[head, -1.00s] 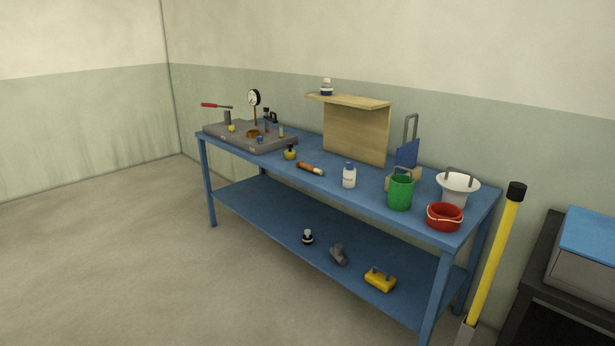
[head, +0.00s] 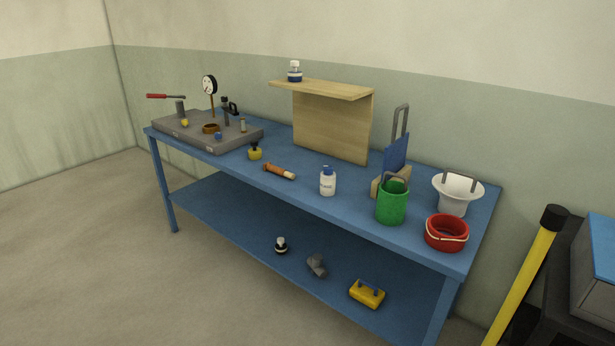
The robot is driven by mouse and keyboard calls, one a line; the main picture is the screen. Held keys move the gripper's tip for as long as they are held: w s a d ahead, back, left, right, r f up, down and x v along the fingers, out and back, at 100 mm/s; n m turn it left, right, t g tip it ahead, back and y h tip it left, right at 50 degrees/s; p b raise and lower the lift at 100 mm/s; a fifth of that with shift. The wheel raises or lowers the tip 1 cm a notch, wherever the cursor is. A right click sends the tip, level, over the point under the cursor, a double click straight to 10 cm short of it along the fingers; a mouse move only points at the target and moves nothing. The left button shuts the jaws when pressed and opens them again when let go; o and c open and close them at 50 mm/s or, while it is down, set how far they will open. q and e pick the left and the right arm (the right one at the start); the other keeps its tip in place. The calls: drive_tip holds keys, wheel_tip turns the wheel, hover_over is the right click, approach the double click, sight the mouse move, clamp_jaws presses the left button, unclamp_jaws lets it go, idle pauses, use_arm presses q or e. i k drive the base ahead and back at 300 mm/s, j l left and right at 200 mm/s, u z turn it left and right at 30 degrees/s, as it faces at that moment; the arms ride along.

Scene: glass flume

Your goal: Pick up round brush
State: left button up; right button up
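No thing in view is clearly a round brush. A short orange-brown rod with a pale tip (head: 279,171) lies on the blue bench top, left of a white bottle (head: 328,182); I cannot tell if it is a brush. On the lower shelf stand a small black-and-white round piece (head: 281,245), a grey piece (head: 317,266) and a yellow block with a grey handle (head: 367,293). They are too small to name surely. Neither of my grippers is in view.
The blue bench (head: 300,200) holds a grey plate with fittings (head: 170,134), a green bucket (head: 392,203), a red bucket (head: 447,233) and a white funnel-shaped vessel (head: 452,205). A yellow post (head: 522,285) stands at right. The floor in front is clear.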

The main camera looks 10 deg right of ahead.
sight(268, 167)
drive_tip(key=i+l+u, duration=0.1)
drive_tip(key=u, duration=0.35)
drive_tip(key=i+l+u, duration=0.15)
drive_tip(key=u, duration=0.35)
drive_tip(key=i+l, duration=0.05)
drive_tip(key=i, duration=0.05)
